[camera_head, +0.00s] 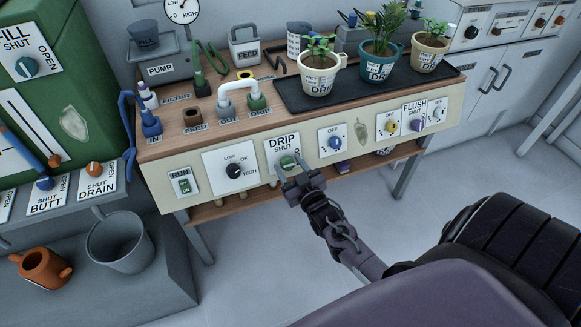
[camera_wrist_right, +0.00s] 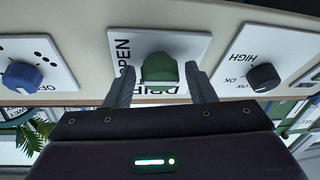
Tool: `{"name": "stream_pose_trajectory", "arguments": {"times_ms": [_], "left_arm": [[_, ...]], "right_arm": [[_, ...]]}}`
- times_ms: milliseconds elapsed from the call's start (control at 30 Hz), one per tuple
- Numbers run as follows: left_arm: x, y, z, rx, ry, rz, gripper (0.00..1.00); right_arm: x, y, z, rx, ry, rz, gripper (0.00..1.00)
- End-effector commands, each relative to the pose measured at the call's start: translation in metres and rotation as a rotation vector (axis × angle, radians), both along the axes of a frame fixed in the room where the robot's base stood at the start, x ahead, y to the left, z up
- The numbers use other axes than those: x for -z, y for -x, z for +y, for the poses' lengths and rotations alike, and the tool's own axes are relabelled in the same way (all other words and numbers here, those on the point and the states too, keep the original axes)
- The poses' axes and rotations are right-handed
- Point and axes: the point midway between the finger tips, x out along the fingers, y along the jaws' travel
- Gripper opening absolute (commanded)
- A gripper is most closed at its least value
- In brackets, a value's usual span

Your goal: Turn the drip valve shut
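The drip valve is a green knob (camera_head: 287,161) on a white plate (camera_head: 282,142) marked DRIP and SHUT, on the front panel of the bench. In the right wrist view, upside down, the green knob (camera_wrist_right: 160,69) sits on its plate with the word OPEN beside it. My right gripper (camera_head: 296,180) is at the knob in the head view. In the right wrist view its two fingers (camera_wrist_right: 162,82) are apart, one on either side of the knob, with gaps showing. Exactly where the knob points is hard to tell. My left gripper is not in view.
A black LOW/HIGH dial (camera_head: 234,171) is left of the drip plate, and a blue knob (camera_head: 335,142) is to its right. The floor in front is clear.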

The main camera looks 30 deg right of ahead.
Motion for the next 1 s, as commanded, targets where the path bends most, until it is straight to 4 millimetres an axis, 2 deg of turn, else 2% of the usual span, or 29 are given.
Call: {"name": "stream_pose_trajectory", "arguments": {"times_ms": [33, 267, 600, 1000], "left_arm": [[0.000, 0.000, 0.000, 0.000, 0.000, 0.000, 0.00], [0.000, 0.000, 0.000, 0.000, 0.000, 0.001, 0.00], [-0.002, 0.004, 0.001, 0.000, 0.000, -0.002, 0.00], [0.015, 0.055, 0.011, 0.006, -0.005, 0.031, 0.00]], "right_arm": [[0.000, 0.000, 0.000, 0.000, 0.000, 0.000, 0.43], [0.000, 0.000, 0.000, 0.000, 0.000, 0.000, 0.13], [-0.001, 0.000, 0.000, -0.020, 0.052, 0.014, 0.13], [-0.005, 0.000, -0.002, -0.126, 0.328, 0.080, 0.13]]}}
